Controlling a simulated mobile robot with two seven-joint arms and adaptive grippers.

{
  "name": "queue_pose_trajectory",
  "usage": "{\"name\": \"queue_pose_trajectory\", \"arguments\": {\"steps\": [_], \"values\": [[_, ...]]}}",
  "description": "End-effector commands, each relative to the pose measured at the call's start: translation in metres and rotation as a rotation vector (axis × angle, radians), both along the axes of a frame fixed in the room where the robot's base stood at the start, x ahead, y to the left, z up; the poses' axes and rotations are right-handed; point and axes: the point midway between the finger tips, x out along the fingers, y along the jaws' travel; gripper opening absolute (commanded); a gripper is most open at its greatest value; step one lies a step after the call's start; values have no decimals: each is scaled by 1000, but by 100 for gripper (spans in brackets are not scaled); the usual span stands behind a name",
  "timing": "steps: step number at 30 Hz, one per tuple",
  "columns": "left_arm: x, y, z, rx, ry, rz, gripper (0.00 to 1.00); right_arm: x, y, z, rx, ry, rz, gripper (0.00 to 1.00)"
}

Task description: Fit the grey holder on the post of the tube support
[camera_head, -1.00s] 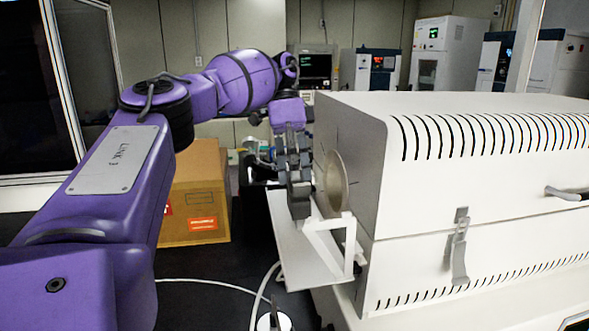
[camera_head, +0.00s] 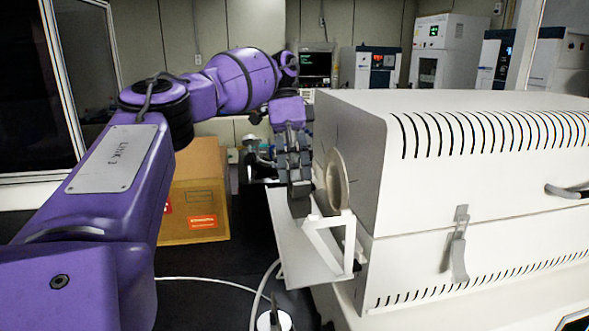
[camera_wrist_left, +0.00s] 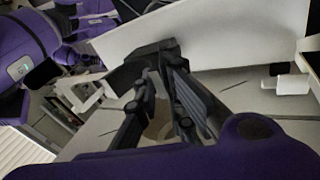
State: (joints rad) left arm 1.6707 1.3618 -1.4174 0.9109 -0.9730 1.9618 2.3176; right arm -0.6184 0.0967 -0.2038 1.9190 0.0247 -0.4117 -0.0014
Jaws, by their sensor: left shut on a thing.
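My left gripper (camera_head: 300,190) is beside the left end of the white tube furnace, close to the tan ring on that end. In the left wrist view, my left gripper (camera_wrist_left: 160,75) is shut on a dark grey block, the grey holder (camera_wrist_left: 140,67), at its fingertips. The white tube support (camera_head: 349,245), an angled frame, stands just below and right of the gripper. I cannot make out its post, or whether the holder touches it. My right gripper is not in view.
The furnace (camera_head: 350,130) fills the right side, with the tan ring (camera_head: 338,180) on its end. A white plate (camera_head: 290,240) lies below my left gripper. A cardboard box (camera_head: 190,215) stands to the left. A white cable (camera_head: 205,282) crosses the dark surface.

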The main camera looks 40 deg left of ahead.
Motion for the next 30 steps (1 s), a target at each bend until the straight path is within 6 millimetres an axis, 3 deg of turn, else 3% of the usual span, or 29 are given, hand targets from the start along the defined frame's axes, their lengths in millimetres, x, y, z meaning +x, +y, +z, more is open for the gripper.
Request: {"name": "queue_pose_trajectory", "arguments": {"steps": [18,30], "values": [[0,0,-17,-1,-1,-4,0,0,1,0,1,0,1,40],[0,0,-17,-1,-3,-4,0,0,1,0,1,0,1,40]]}}
